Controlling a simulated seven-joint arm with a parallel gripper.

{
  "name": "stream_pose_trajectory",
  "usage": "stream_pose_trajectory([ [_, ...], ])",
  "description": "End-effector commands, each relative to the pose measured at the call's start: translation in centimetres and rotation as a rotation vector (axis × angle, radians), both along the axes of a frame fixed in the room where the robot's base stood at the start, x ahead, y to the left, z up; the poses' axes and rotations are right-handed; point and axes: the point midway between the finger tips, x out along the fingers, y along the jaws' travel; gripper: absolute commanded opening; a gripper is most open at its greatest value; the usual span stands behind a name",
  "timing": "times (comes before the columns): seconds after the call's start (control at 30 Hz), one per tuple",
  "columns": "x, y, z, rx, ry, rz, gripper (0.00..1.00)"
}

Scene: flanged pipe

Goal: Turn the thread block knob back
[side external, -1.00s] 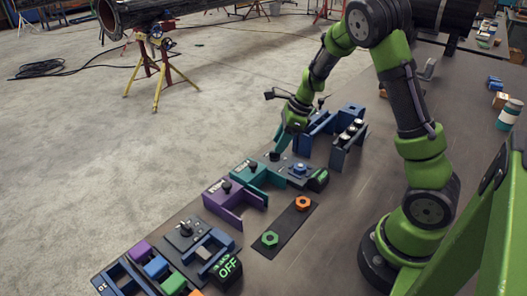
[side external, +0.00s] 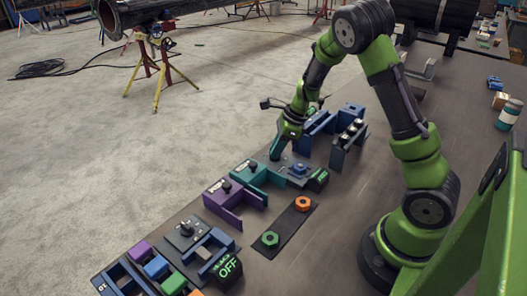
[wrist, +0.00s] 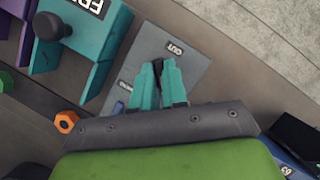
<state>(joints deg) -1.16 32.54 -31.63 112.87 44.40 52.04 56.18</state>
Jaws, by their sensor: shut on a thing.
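The grey-blue thread block plate (side external: 285,178) lies in the middle of the row on the table in the side view. My gripper (side external: 276,156) points down at the plate's far left part. In the wrist view its teal fingers (wrist: 158,72) close around a small dark knob (wrist: 158,66), which they mostly hide. A blue piece (side external: 298,169) sits on the same plate, partly visible beside the fingers in the wrist view.
A teal bracket (side external: 262,174) with a black knob stands close on the left, then a purple bracket (side external: 235,205). Blue holders (side external: 318,122) stand behind on the right. A dark strip with green (side external: 270,238) and orange (side external: 302,203) nuts lies in front.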

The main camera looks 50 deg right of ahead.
Motion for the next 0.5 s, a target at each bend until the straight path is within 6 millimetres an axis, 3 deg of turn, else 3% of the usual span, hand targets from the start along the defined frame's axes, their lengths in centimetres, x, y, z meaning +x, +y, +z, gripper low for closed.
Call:
stream_pose_trajectory([
  [0.27,0.04,-0.03,0.06,0.001,0.000,0.045,0.00],
  [0.5,0.11,-0.17,0.07,0.002,-0.001,0.186,0.00],
])
